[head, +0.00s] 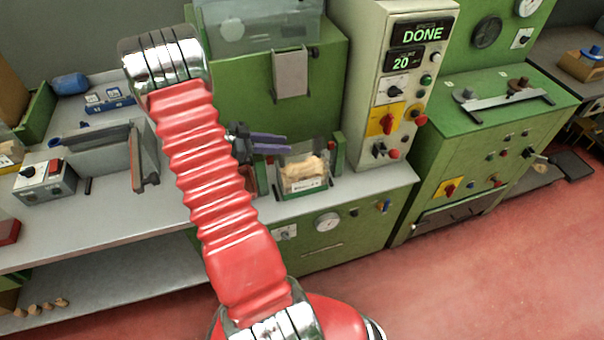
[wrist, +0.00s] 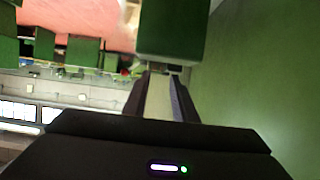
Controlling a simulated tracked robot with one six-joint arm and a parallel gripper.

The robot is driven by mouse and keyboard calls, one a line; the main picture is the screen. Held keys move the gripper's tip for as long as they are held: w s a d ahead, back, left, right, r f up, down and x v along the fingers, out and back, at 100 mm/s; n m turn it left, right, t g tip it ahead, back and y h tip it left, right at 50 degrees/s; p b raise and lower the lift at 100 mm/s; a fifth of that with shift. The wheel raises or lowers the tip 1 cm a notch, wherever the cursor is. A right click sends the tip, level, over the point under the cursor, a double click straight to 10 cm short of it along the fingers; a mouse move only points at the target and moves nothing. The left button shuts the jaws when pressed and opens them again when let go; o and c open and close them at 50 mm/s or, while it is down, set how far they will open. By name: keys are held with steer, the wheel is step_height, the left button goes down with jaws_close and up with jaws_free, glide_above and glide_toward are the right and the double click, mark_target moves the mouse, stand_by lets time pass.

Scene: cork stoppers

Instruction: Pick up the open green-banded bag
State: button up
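A clear bag with pale cork stoppers (head: 303,173) stands upright on the grey bench between two green posts. The bag cannot be made out in the wrist view.
A green machine housing (head: 300,100) stands behind the bag. A control panel (head: 400,85) reading DONE and 20 stands to its right. A grey switch box (head: 45,180) sits on the bench at left. A few corks (head: 40,308) lie on the lower shelf.

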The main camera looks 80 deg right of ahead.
mark_target(300, 145)
steer(key=shift+x, duration=1.1)
steer(key=shift+s, duration=0.1)
steer(key=shift+x, duration=2.55)
steer(key=shift+c, duration=0.5)
jaws_close()
